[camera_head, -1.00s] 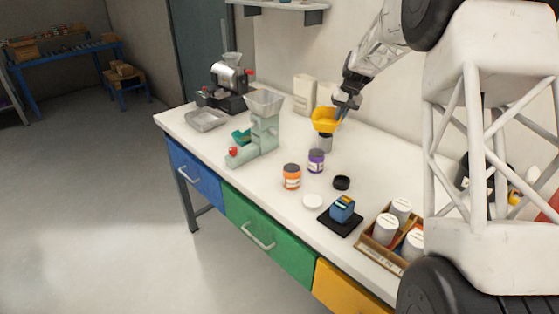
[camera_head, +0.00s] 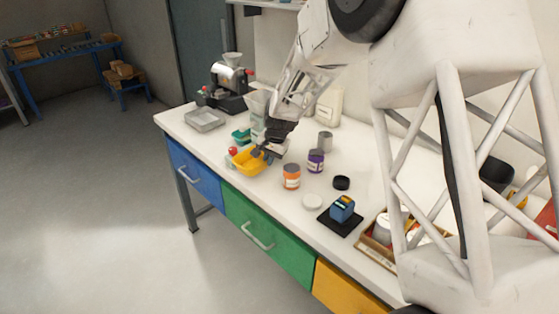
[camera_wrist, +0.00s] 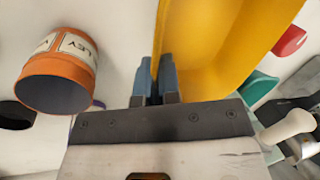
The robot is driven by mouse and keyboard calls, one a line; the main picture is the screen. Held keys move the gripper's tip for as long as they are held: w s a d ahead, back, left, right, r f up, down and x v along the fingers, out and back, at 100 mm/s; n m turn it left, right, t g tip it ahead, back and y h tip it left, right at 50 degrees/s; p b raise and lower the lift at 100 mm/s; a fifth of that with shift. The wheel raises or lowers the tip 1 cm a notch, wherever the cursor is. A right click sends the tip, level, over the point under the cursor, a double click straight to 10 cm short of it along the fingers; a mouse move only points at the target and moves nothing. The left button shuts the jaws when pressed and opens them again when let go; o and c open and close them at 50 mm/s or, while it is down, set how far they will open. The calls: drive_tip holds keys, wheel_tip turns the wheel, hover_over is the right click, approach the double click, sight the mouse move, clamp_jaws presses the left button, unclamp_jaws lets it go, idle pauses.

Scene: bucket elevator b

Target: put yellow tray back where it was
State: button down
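The yellow tray (camera_head: 249,163) is at the front of the pale green bucket elevator (camera_head: 257,112), near the table's front edge. It also fills the upper right of the wrist view (camera_wrist: 215,45). My gripper (camera_head: 262,153) is at the tray's right side in the head view. In the wrist view the fingers (camera_wrist: 155,80) are close together at the tray's near wall, and they look shut on it. The arm hides much of the elevator. Whether the tray touches the elevator's base or table is unclear.
A purple jar (camera_head: 316,160) and metal cup (camera_head: 325,141) stand behind. A teal tray (camera_head: 241,136) is beside the elevator.

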sight(257, 169)
drive_tip(key=shift+m, duration=0.4)
drive_tip(key=s+a+f, duration=0.1)
drive_tip(key=a, duration=0.1)
drive_tip(key=s+a+f, duration=0.1)
drive_tip(key=a, duration=0.1)
drive_tip(key=shift+s+f, duration=0.2)
drive_tip(key=shift+s, duration=0.2)
drive_tip(key=shift+w+d, duration=0.1)
drive_tip(key=w+d, duration=0.9)
drive_tip(key=shift+w+d, duration=0.2)
drive_tip(key=w+d, duration=0.3)
drive_tip(key=shift+d, duration=0.1)
drive_tip(key=shift+f, duration=0.7)
drive_tip(key=shift+f, duration=0.2)
drive_tip(key=c, duration=1.3)
unclamp_jaws()
drive_tip(key=shift+r, duration=0.2)
